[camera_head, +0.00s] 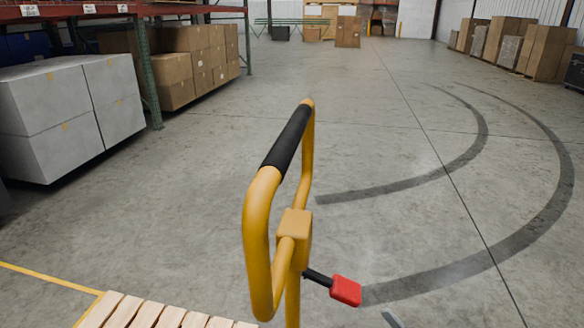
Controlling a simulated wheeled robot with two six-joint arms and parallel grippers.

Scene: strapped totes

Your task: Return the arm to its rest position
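Neither of my grippers can be made out in the head view. A small grey sliver shows at the bottom edge, right of centre, just below a red-ended lever (346,291). It is too cut off to tell what it is. A yellow tubular handle (258,222) with a black grip (288,138) stands upright in the middle foreground. The red-ended lever sticks out to the right from its post. No gripper is seen touching the handle or the lever.
A slatted wooden pallet (148,315) lies at the bottom left beside a yellow floor line. Large grey boxes (50,105) and brown cartons (175,70) stand at the left by a rack. Cartons (548,48) line the right wall. The concrete floor between is clear, with dark curved tyre marks.

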